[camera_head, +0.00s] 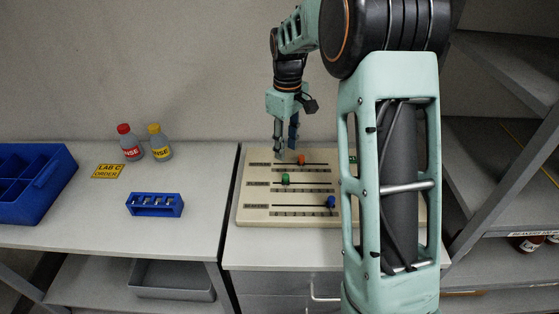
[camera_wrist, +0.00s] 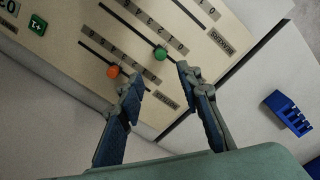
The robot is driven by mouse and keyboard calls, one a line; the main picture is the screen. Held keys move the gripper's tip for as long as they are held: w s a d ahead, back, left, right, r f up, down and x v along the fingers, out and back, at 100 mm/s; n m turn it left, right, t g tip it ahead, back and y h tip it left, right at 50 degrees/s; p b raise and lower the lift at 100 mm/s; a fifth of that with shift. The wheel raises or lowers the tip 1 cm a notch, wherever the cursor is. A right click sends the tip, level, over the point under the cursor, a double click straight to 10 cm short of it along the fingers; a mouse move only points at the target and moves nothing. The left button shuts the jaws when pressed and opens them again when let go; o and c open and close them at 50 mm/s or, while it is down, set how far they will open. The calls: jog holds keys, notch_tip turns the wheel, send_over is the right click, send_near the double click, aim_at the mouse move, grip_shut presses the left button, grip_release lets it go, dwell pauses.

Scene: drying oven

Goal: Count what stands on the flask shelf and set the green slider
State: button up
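The cream slider panel (camera_head: 262,220) lies on the right-hand bench, with three slots and number scales. The green slider (camera_head: 285,179) is on the middle slot, near its left end; it also shows in the wrist view (camera_wrist: 160,53). The orange slider (camera_head: 301,160) is on the top slot and the blue slider (camera_head: 331,202) on the bottom slot. My gripper (camera_head: 286,151) is above the panel's upper left, pointing down. In the wrist view my gripper (camera_wrist: 160,76) is open and empty, its fingers apart below the green slider. My arm hides the panel's right part. I cannot identify the flask shelf.
A shelving unit (camera_head: 492,150) stands at right; brown bottles (camera_head: 527,243) show on a lower labelled shelf. On the left bench are red-capped (camera_head: 129,145) and yellow-capped (camera_head: 159,146) bottles, a blue rack (camera_head: 155,206) and a blue bin (camera_head: 36,185). A green button (camera_wrist: 38,25) is on the panel.

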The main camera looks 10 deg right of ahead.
aim_at(286, 175)
notch_tip(286, 175, down, 11)
jog(key=shift+s+r, duration=0.15)
jog(key=shift+r, duration=0.05)
dwell(0.3)
grip_shut()
jog(key=shift+d, duration=0.1)
